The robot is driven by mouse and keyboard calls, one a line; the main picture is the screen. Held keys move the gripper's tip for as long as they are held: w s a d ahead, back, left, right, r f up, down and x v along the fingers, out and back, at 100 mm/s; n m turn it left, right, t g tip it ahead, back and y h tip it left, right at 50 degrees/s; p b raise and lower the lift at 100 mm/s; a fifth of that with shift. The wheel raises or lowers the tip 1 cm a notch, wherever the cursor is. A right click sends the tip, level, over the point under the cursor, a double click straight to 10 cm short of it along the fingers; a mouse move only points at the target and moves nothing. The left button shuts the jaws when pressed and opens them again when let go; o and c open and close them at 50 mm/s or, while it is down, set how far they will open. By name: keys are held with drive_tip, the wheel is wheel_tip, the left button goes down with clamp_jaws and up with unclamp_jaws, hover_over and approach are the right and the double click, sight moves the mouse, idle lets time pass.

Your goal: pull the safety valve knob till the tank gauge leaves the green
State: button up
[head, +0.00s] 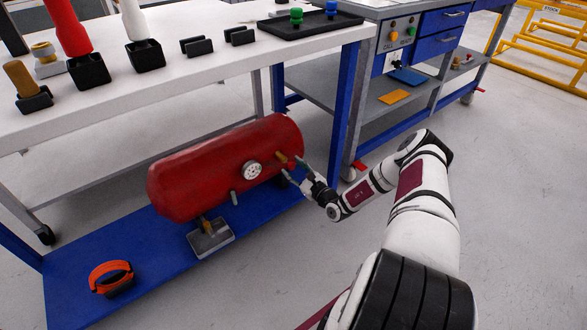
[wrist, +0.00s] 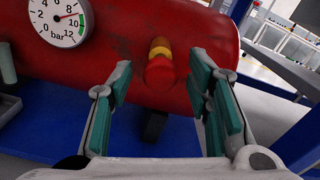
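The safety valve knob (wrist: 160,72) is a red cap on a brass stem (wrist: 160,49), on the red tank (head: 200,172). In the head view the knob (head: 291,165) sits at the tank's right part. My gripper (wrist: 161,80) is open, its green-padded fingers on either side of the knob with gaps; I see no contact. The tank gauge (wrist: 59,18) is a white dial marked 0 to 12 bar. Its red needle points between 8 and 10, at the green arc on the right edge. The gauge also shows in the head view (head: 252,170).
The tank lies on a blue lower shelf (head: 75,262) under a white workbench (head: 200,62). A blue bench leg (head: 350,95) stands right of the tank. An orange-and-black strap coil (head: 111,277) lies on the shelf. Open floor (head: 520,200) lies to the right.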

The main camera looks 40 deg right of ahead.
drive_tip(key=s, duration=1.2)
drive_tip(key=shift+d, duration=0.2)
